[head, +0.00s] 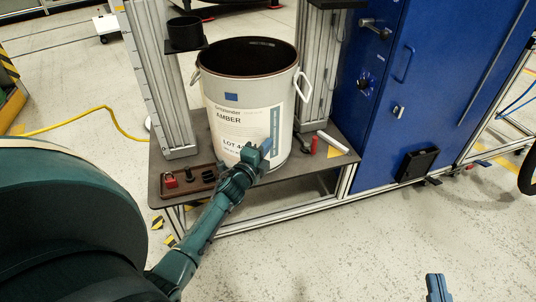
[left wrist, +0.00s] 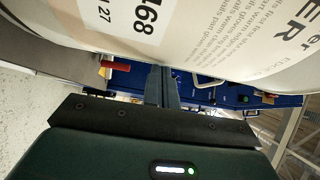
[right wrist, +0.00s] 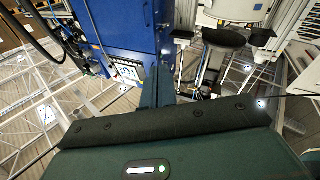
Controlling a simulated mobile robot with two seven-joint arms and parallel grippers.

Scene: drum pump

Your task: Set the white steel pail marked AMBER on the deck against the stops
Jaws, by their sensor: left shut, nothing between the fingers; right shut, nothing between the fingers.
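The white steel pail (head: 250,95) marked AMBER stands upright and open-topped on the grey deck (head: 307,167) between two metal uprights. Its label faces me, and wire handles show at its sides. My left gripper (head: 262,148) is shut and empty at the pail's lower front, close to the label; I cannot tell whether it touches. In the left wrist view the pail's printed wall (left wrist: 215,35) fills the top, above the shut fingers (left wrist: 162,85). My right gripper (head: 437,285) is shut and empty, low at the right, away from the pail. Any stops behind the pail are hidden.
A brown tray (head: 187,182) with a red padlock and dark fittings lies at the deck's front left. A red cylinder (head: 314,146) and a white tube (head: 332,141) lie at the right. A blue cabinet (head: 400,100) stands to the right. The floor in front is clear.

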